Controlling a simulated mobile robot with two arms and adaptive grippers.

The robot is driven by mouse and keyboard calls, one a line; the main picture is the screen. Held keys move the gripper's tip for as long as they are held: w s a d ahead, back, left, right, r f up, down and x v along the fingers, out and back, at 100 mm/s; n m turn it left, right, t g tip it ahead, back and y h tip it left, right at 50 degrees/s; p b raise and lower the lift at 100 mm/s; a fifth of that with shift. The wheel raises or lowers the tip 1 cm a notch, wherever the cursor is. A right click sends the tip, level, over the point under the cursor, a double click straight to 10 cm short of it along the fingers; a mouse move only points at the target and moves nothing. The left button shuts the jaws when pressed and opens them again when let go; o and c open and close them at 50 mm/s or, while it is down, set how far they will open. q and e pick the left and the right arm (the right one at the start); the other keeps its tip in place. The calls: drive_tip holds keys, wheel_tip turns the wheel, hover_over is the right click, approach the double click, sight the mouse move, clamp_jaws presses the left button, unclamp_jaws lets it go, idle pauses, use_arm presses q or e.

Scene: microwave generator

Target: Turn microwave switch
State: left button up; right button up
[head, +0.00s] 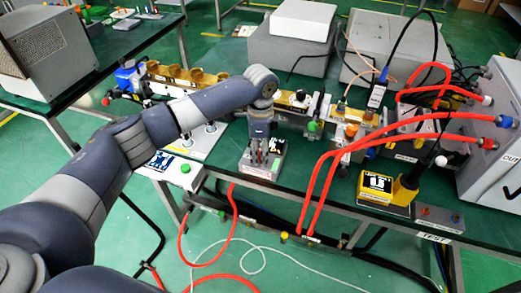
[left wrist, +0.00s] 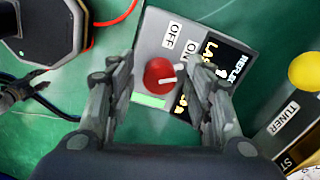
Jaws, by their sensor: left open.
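The microwave switch is a red round knob (left wrist: 160,75) with a white pointer, on a small grey box (left wrist: 152,42). Its top has OFF and ON labels, a black panel with yellow and white lettering, and a green strip. In the head view the grey box (head: 259,170) sits near the table's front edge, its knob hidden by my gripper. My left gripper (head: 257,158) points down over the box. In the left wrist view the gripper (left wrist: 159,72) is open, one finger on each side of the knob. I cannot tell whether either finger touches it. My right gripper is out of view.
The dark green table (head: 315,180) carries a brass waveguide line (head: 190,77) behind the box. Thick red cables (head: 340,160) arch to its right, near a yellow and black device (head: 385,192). Grey cabinets (head: 285,50) stand behind. Cables hang below the front edge.

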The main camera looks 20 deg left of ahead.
use_arm(q)
drive_tip(key=c, duration=1)
drive_tip(key=shift+c, duration=0.2)
drive_tip(key=shift+r+n+p, duration=0.15)
drive_tip(key=shift+n+p, duration=0.15)
drive_tip(key=shift+p, duration=0.3)
drive_tip(key=n+p, duration=0.8)
drive_tip(key=p, duration=0.2)
drive_tip(key=shift+s+d+p, duration=0.1)
drive_tip(key=shift+p, duration=0.2)
drive_tip(key=shift+n+p, duration=1.3)
drive_tip(key=shift+n, duration=0.4)
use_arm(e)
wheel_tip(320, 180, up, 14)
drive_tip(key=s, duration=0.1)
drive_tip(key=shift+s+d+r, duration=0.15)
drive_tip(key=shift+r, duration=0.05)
use_arm(q)
drive_tip(key=o, duration=1)
drive_tip(key=shift+o, duration=0.2)
